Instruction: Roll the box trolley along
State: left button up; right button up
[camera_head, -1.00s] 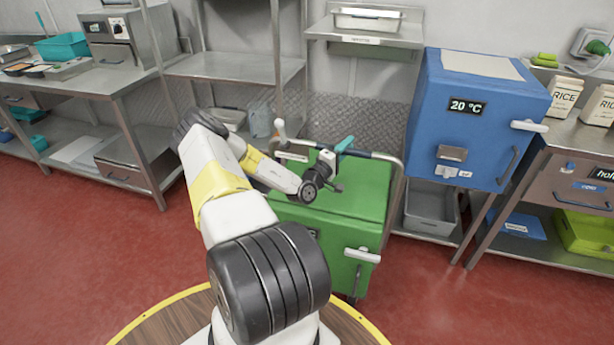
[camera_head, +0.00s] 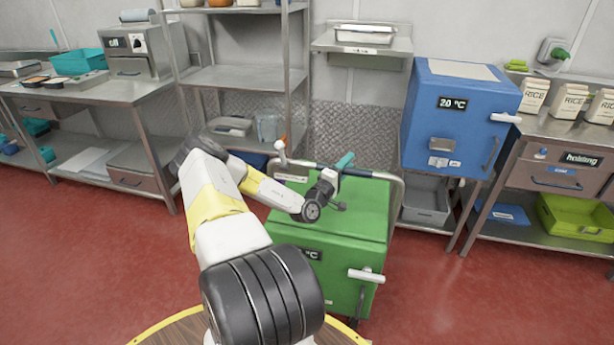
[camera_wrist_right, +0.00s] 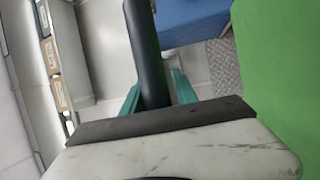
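The green box trolley (camera_head: 330,262) stands on the red floor ahead of me, with a white latch on its front. Its push handle (camera_head: 385,178) is a bar with a dark grip along its top back edge. My right gripper (camera_head: 345,162) is at this handle, its teal fingers showing around the bar. In the right wrist view the dark handle grip (camera_wrist_right: 146,45) runs between the two teal fingers (camera_wrist_right: 158,95), which sit close on both sides of it. The green lid (camera_wrist_right: 285,60) is at the right there. My left gripper is not in view.
A blue 20 °C box (camera_head: 460,125) is behind right of the trolley, beside a steel counter (camera_head: 570,145) with rice packs. Steel racks (camera_head: 240,78) and a counter (camera_head: 100,95) line the wall at the left. Red floor (camera_head: 100,260) is free left and right of the trolley.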

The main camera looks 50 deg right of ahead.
jog(key=shift+o, duration=0.7)
jog(key=shift+w+d+f, duration=0.1)
jog(key=shift+d+f, duration=0.1)
jog(key=shift+d, duration=0.1)
jog(key=v, duration=0.7)
jog(key=shift+r, duration=0.15)
